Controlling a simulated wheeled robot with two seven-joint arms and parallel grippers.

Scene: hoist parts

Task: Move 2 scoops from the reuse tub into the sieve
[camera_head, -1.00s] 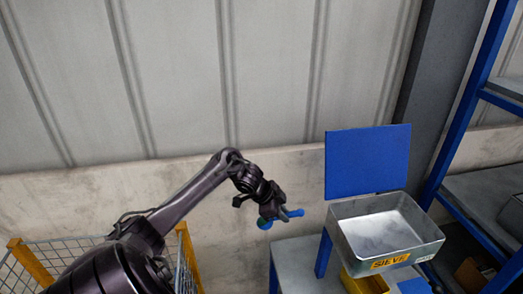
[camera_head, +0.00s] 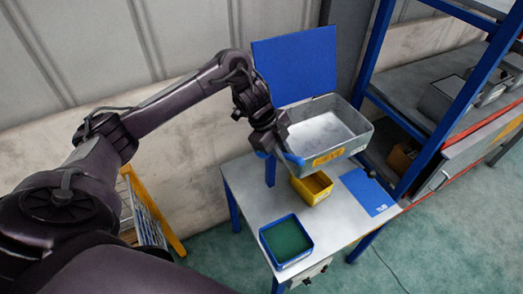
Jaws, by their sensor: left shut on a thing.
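The sieve (camera_head: 357,144) is a metal box with a yellow SIEVE label, raised above a table in front of an upright blue panel. My left gripper (camera_head: 279,146) is shut on a blue scoop (camera_head: 292,158) at the sieve's left front corner; whether they touch I cannot tell. The scoop's bowl is mostly hidden by the gripper, so its load cannot be seen. A blue tub (camera_head: 265,239) with green contents stands at the table's front, and a yellow tub (camera_head: 325,194) stands under the sieve. No tub shows a readable reuse label. My right gripper is not in view.
The grey table (camera_head: 240,190) has bare room left of the tubs. A flat blue sheet (camera_head: 368,192) lies at its right. Blue shelving (camera_head: 458,112) stands at the right and a yellow-framed wire cage (camera_head: 150,205) at the left. The blue panel (camera_head: 297,62) rises behind the sieve.

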